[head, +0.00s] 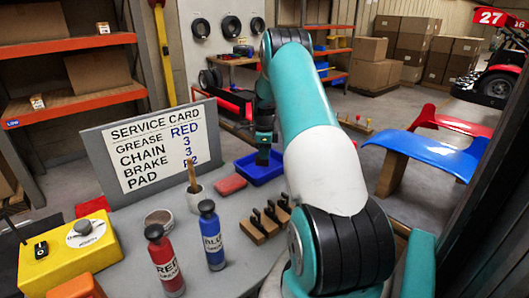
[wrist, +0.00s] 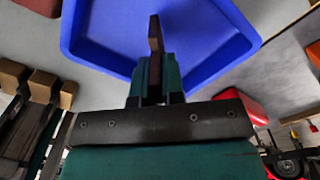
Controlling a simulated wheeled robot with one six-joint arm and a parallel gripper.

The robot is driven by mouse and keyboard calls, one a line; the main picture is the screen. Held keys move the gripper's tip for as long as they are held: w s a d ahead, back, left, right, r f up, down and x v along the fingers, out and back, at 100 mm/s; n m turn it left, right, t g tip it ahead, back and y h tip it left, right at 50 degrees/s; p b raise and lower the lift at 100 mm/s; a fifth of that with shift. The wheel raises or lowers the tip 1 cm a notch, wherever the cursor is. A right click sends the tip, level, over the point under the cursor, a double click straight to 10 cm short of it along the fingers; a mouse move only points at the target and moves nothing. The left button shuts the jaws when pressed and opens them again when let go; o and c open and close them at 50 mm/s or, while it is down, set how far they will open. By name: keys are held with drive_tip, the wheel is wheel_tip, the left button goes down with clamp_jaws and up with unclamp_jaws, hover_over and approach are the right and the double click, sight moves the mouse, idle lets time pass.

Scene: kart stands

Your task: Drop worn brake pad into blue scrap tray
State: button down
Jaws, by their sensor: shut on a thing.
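My gripper (head: 263,155) hangs at the blue scrap tray (head: 245,172), which lies on the grey bench beside my arm. In the wrist view my gripper (wrist: 155,78) is shut on a thin brown piece, the worn brake pad (wrist: 155,34), which sticks out past the fingertips. The pad shows against the floor of the blue tray (wrist: 95,30), inside its outline in that view. I cannot tell the exact height of the pad above the tray floor. In the head view the pad is hidden or too small to make out.
A flat red block (head: 230,185) lies left of the tray. A cup with a stick (head: 195,198), a red bottle (head: 166,262), a blue bottle (head: 212,238) and a wooden holder with black clips (head: 258,230) stand nearby. A service card board (head: 150,150) stands behind.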

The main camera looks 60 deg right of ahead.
drive_tip(key=shift+f, duration=0.35)
drive_tip(key=c, duration=1.2)
unclamp_jaws()
wheel_tip(320, 180, up, 13)
drive_tip(key=shift+r+b, duration=0.15)
drive_tip(key=shift+b, duration=0.8)
